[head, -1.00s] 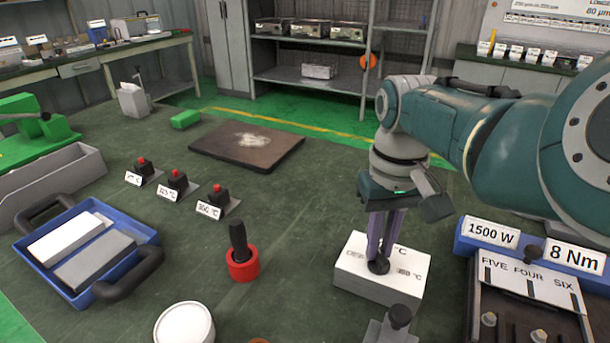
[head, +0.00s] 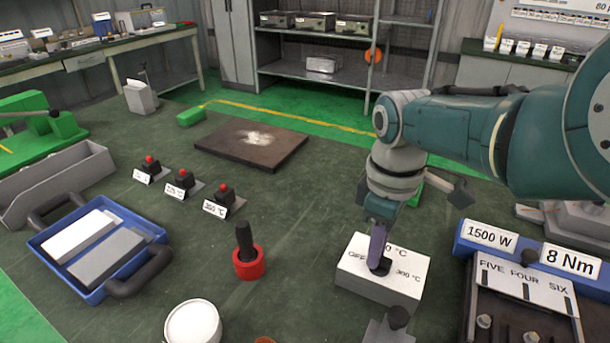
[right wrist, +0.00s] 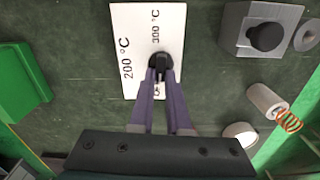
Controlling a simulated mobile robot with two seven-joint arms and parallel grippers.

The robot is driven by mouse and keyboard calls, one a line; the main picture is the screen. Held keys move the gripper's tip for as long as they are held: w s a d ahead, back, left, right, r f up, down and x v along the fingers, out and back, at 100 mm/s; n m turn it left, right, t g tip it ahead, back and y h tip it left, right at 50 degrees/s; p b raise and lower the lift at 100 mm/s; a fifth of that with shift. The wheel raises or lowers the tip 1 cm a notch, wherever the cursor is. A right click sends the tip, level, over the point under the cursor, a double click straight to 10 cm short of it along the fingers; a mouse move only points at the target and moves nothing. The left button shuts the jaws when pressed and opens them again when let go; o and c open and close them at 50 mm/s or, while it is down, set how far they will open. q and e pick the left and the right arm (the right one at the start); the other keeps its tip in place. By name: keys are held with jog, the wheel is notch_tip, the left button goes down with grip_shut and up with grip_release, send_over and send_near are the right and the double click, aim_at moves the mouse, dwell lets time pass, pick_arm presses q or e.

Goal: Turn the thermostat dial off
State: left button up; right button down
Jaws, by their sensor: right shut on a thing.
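The thermostat (head: 372,288) is a white box on the dark green work surface, in front of my right arm in the head view. Its top carries the marks OFF and 300 °C, with another °C mark partly hidden. A black dial (head: 380,267) sits on the top. My right gripper (head: 379,261) points down and is shut on the dial. In the right wrist view the two purple fingers (right wrist: 160,76) close on the black dial (right wrist: 160,61), and the marks 200 °C and 300 °C can be read. The fingers hide part of the dial and the OFF mark there. My left gripper is out of view.
A blue case labelled 1500 W and 8 Nm (head: 466,252) stands just right of the thermostat. A black-knobbed grey block (head: 385,333) is close in front. A red holder with a black handle (head: 248,264) is to the left, with clear surface between.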

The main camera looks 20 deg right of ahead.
jog(key=shift+n, duration=0.6)
jog(key=shift+a, duration=0.1)
jog(key=c, duration=0.9)
grip_release()
jog(key=shift+r+p, duration=3.6)
jog(key=shift+r, duration=1.4)
